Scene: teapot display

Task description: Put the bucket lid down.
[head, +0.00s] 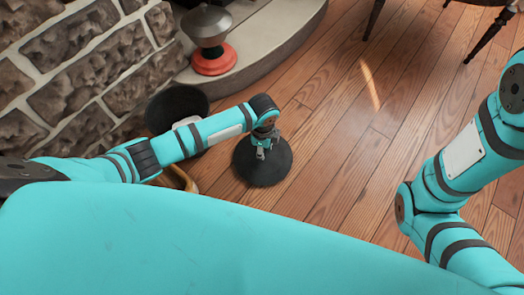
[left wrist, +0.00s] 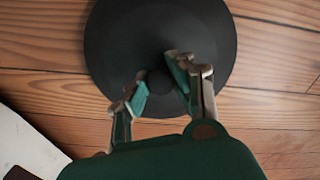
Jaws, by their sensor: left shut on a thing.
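The bucket lid is a dark round disc (head: 268,172) with a small knob at its centre, over the wooden floor in the middle of the head view. My left gripper (head: 263,147) points down at its centre and is shut on its knob. In the left wrist view the lid (left wrist: 160,25) fills the top middle, with the fingers of my left gripper (left wrist: 158,80) on either side of the knob. The lid looks roughly level and close to the floor; I cannot tell whether it touches. My right gripper is out of view.
A dark round object (head: 177,103) and a tan curved rim (head: 183,179) show partly behind my left arm. A grey vessel (head: 206,24) on a red base (head: 214,61) stands on the stone hearth (head: 275,38). The wooden floor (head: 350,130) right of the lid is clear.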

